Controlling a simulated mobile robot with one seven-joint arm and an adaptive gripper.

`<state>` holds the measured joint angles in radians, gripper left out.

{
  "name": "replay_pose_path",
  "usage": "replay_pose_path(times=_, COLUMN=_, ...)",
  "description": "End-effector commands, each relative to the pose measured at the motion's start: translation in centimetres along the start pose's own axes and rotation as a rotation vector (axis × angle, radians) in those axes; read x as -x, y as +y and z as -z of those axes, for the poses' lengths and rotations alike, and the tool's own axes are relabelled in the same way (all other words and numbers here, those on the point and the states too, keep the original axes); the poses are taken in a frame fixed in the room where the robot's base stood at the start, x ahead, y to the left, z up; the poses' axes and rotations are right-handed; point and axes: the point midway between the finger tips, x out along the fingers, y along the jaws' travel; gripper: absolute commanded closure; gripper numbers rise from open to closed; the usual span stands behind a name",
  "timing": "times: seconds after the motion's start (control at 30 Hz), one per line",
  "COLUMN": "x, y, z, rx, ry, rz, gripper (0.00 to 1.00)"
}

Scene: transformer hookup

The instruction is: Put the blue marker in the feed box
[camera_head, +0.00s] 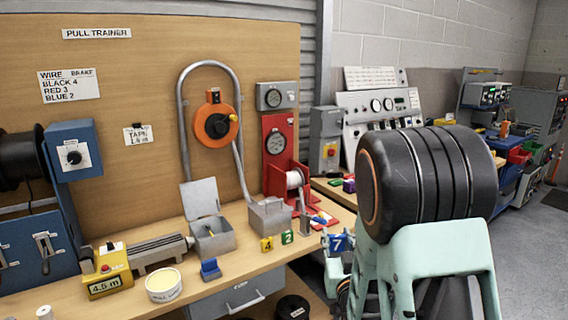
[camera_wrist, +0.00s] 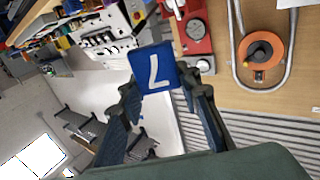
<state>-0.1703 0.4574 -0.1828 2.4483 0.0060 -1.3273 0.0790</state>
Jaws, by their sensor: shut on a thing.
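A blue marker with a white 7 (camera_head: 338,243) is in my gripper (camera_head: 338,256), right of the bench's front edge in the head view. In the wrist view the marker (camera_wrist: 153,68) sits between the fingertips of my gripper (camera_wrist: 158,88), its number turned sideways. Two grey metal boxes stand on the bench at the conduit ends: one with its lid raised (camera_head: 214,242), one further right (camera_head: 270,216). No label shows which is the feed box. My gripper is to the right of both.
Markers 4 (camera_head: 267,244) and 2 (camera_head: 288,237) stand in front of the right box.

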Motion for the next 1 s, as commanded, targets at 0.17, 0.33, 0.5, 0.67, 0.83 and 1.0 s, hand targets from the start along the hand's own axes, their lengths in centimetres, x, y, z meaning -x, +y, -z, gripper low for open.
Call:
replay_pose_path(times=0.17, x=0.0, y=0.0, z=4.8, rx=-0.001, ry=0.000, rz=-0.001, gripper=0.86)
replay_pose_path(times=0.33, x=0.0, y=0.0, z=8.2, rx=-0.001, ry=0.001, rz=0.000, gripper=0.86)
replay_pose_path(times=0.5, x=0.0, y=0.0, z=10.9, rx=0.000, ry=0.001, rz=0.000, gripper=0.86)
replay_pose_path(times=0.67, x=0.0, y=0.0, z=12.4, rx=0.000, ry=0.001, rz=0.000, gripper=0.86)
replay_pose_path(times=0.83, x=0.0, y=0.0, z=12.9, rx=0.000, ry=0.001, rz=-0.001, gripper=0.86)
replay_pose_path(times=1.0, x=0.0, y=0.0, z=12.8, rx=0.000, ry=0.001, rz=0.000, gripper=0.86)
